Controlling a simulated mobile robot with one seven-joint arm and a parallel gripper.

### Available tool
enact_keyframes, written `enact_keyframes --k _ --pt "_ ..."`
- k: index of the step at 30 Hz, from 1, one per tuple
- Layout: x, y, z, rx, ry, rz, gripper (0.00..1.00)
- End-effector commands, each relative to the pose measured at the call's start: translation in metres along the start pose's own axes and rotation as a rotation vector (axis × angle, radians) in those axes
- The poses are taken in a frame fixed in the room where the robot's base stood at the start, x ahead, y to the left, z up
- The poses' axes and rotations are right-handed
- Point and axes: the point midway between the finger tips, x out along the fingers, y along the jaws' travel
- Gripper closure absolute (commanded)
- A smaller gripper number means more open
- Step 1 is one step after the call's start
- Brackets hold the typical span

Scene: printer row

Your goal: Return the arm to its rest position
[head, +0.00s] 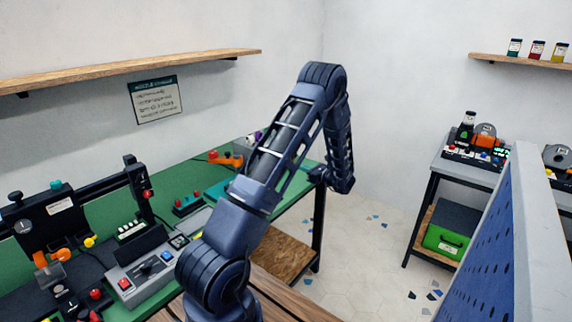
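My dark blue arm rises in the middle of the head view and bends at a high elbow. Its far part hangs down past the right end of the green-topped bench (292,199). My gripper (317,174) seems to be the small dark part at the low end of the arm, beside the bench corner. It is too small and dark to tell whether its fingers are open or shut. I see nothing hanging from it.
A printer rig (70,225) and a grey control box (140,275) stand on the bench at left. A blue pegboard panel (500,245) stands at right, before a grey-topped cart (455,165). Pale floor (365,245) lies open between bench and cart.

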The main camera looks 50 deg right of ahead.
Motion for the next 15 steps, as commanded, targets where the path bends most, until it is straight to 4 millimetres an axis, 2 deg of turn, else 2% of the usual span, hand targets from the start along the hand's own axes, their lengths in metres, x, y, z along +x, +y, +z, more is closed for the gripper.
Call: enact_keyframes --k 10,13,15 --pt "0.001 0.002 0.003 -0.005 0.004 0.009 1.0" --pt "0.019 0.014 0.013 -0.028 0.021 0.054 1.0" --pt "0.039 0.029 0.027 -0.059 0.045 0.11 1.0"
